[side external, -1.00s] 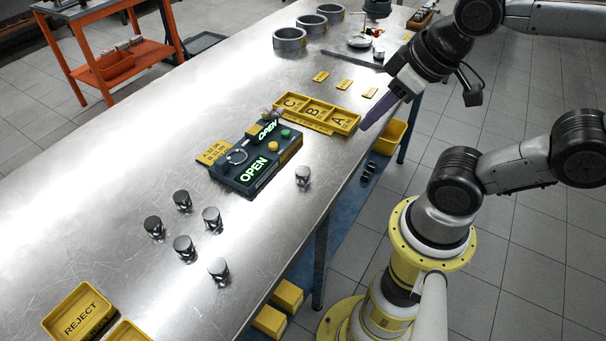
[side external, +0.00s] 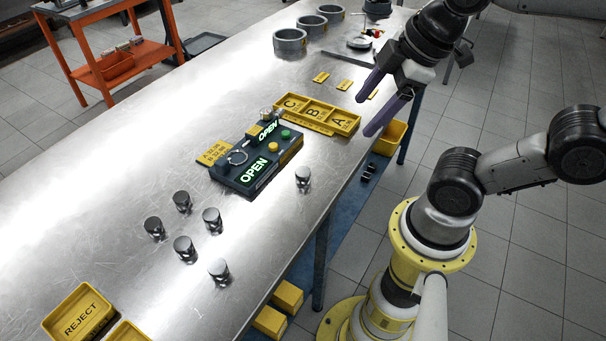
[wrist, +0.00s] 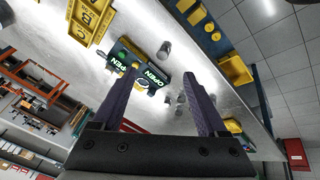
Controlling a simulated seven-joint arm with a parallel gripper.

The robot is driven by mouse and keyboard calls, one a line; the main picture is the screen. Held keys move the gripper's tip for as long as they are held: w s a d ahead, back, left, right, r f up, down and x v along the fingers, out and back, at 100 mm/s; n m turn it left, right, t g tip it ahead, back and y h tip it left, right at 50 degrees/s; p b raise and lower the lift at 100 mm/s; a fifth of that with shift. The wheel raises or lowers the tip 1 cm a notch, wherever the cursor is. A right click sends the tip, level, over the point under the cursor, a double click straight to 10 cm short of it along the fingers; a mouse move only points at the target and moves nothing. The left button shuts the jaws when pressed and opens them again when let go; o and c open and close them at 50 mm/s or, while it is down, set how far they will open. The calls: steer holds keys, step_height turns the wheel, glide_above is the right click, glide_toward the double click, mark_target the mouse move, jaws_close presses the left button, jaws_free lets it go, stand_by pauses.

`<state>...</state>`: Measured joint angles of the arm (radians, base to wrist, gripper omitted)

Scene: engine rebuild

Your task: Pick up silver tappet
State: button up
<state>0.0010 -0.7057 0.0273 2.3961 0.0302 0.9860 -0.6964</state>
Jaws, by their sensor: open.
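One silver tappet (side external: 303,178) stands alone on the metal table, just right of the dark gauge box with green OPEN displays (side external: 255,168). Several more tappets (side external: 184,248) stand in a loose group nearer the table's front left; some look darker on top. My gripper (side external: 366,117) has two purple fingers, spread apart and empty. It hangs above the table's right edge, beyond the lone tappet and near the yellow tray. In the wrist view a tappet (wrist: 165,48) shows beside the gauge box (wrist: 140,68), with part of the group between my fingers.
A yellow tray marked A, B, C (side external: 318,113) lies beyond the gauge box. A yellow REJECT bin (side external: 80,313) sits at the front left. Large metal rings (side external: 289,40) stand at the far end. The table's left side is clear.

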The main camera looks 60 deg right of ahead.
steer(key=w+r+n+g, duration=0.1)
steer(key=w+n+g, duration=0.1)
steer(key=w+n, duration=0.35)
steer(key=n+g+y, duration=0.1)
steer(key=n+g, duration=0.2)
steer(key=n, duration=0.4)
glide_above(303, 171)
steer(key=d, duration=0.1)
steer(key=f, duration=1.3)
steer(key=shift+w+d, duration=0.1)
steer(key=shift+w, duration=0.1)
steer(key=shift+s+a+f, duration=0.1)
steer(key=shift+a+f, duration=0.1)
steer(key=shift+f, duration=0.7)
steer(key=shift+s+a+f, duration=0.1)
steer(key=shift+a+f, duration=0.05)
steer(key=shift+f, duration=0.7)
steer(key=shift+s+a+f, duration=0.1)
steer(key=shift+a+f, duration=0.1)
steer(key=shift+f, duration=0.7)
steer(key=shift+w, duration=0.1)
jaws_close()
